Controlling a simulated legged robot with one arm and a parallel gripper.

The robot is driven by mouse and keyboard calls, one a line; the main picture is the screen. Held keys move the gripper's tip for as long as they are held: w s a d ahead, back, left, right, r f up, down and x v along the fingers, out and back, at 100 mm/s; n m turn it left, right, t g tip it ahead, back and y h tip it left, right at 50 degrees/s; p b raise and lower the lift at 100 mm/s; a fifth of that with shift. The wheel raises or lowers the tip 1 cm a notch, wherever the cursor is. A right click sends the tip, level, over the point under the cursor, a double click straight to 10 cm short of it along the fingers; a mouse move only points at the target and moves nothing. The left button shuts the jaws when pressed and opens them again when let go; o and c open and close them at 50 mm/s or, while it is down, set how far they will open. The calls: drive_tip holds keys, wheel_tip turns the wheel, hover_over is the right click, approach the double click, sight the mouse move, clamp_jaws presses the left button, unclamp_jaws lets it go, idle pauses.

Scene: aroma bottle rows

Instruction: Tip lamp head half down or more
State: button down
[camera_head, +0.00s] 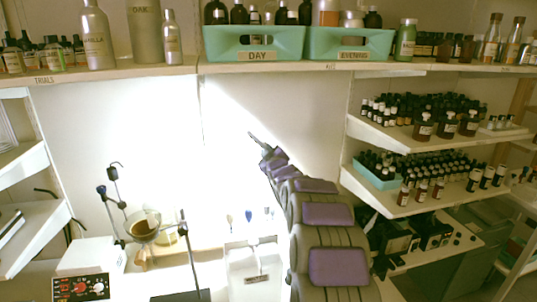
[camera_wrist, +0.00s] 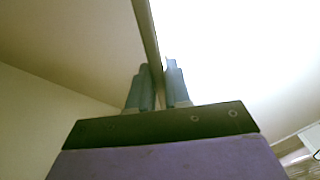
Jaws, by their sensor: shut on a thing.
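My gripper (camera_head: 259,142) is raised in front of the brightly lit back wall, below the long shelf, in the head view. A thin dark piece sticks up and to the left at its tips. In the wrist view my gripper (camera_wrist: 157,82) has its two blue-grey fingers close together, with a narrow grey-brown strip (camera_wrist: 147,30) running up from between them. They are shut on a thin thing there. I cannot tell whether it is part of the lamp head. No lamp head shows clearly in either view; strong light falls on the wall beside the fingers.
The long shelf (camera_head: 330,67) above carries bottles and two green bins marked DAY (camera_head: 253,43) and EVENING (camera_head: 350,44). Bottle shelves (camera_head: 400,128) stand right. Below left are a glass bowl of brown liquid (camera_head: 143,224) and a control box (camera_head: 80,288). The wall left of my arm is clear.

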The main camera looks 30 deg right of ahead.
drive_tip(key=c, duration=1.2)
unclamp_jaws()
drive_tip(key=shift+o, duration=0.2)
drive_tip(key=shift+s, duration=0.15)
drive_tip(key=p+v, duration=0.2)
drive_tip(key=v, duration=1.5)
drive_tip(key=shift+a, duration=0.1)
